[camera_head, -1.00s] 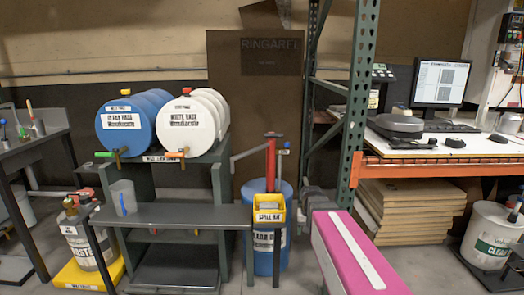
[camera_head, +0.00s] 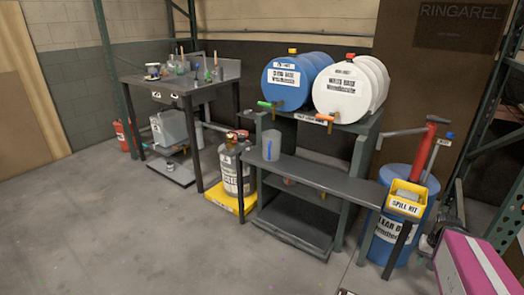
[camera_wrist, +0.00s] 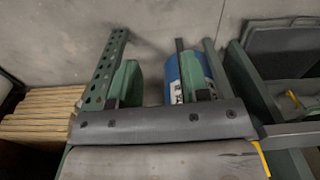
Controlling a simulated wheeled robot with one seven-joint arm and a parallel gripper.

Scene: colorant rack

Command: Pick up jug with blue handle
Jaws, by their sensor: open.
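The jug with the blue handle (camera_head: 271,147) is a small grey, translucent vessel with a blue strip on its side. It stands upright on the left end of the dark shelf (camera_head: 330,178) in front of the drum rack, below the blue drum's tap. In the wrist view my gripper (camera_wrist: 160,78) shows two green-padded fingers set apart, with nothing held between them. The jug cannot be made out in the wrist view. My gripper is not clearly visible in the head view, so its distance from the jug is unclear.
A blue drum (camera_head: 296,82) and a white drum (camera_head: 345,88) lie above the shelf. A yellow spill kit bin (camera_head: 407,199) is at the shelf's right end. A waste can (camera_head: 236,168) stands left of the shelf. The floor at front left (camera_head: 120,235) is clear.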

